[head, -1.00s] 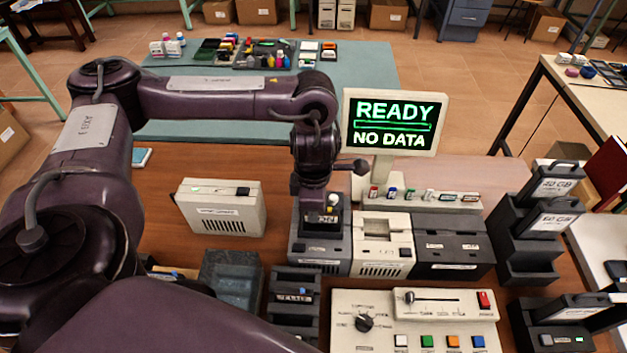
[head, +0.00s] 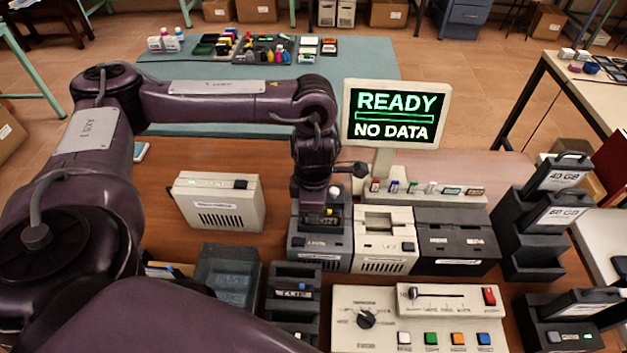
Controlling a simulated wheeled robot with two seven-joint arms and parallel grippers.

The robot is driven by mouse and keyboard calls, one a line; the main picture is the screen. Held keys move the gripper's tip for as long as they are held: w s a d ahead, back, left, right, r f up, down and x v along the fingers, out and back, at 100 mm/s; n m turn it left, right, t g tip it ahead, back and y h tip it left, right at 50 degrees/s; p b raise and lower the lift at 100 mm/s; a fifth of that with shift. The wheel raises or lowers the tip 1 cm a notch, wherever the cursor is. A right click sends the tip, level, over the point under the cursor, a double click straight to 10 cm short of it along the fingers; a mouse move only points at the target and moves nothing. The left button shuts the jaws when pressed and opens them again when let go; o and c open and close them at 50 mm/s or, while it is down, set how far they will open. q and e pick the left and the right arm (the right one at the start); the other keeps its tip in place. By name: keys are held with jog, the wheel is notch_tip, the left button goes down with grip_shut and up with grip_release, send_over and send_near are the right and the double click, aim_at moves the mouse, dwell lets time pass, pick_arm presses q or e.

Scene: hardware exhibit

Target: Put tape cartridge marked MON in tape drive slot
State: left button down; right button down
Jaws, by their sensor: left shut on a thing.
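My left gripper (head: 318,205) points down over the dark grey drive (head: 318,250) at the left end of the drive row. It is shut on a small dark cartridge (head: 321,221), whose pale label is too small to read surely. The cartridge is upright at the drive's top; the gripper hides most of the opening, so I cannot tell how deep it sits. A dark rack (head: 292,291) in front holds a cartridge with a blue mark. My right gripper is not in view.
A cream unit with an open top (head: 384,241) and a black unit (head: 455,243) stand right of the drive. Behind them is a screen reading READY, NO DATA (head: 396,116). A control panel (head: 420,318) lies in front. A cream box (head: 218,202) stands left.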

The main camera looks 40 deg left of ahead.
pick_arm(q)
jog(key=shift+f, duration=0.15)
jog(key=c, duration=1.3)
grip_release()
jog(key=shift+c, duration=0.2)
jog(key=shift+w+r+p, duration=0.1)
jog(key=shift+r+p, duration=0.5)
jog(key=shift+p, duration=0.1)
notch_tip(320, 180, up, 4)
jog(key=p, duration=0.4)
jog(key=shift+r, duration=0.2)
notch_tip(320, 180, up, 2)
jog(key=p, duration=0.3)
jog(key=shift+r, duration=0.25)
jog(key=shift+f, duration=0.1)
jog(key=shift+d, duration=0.1)
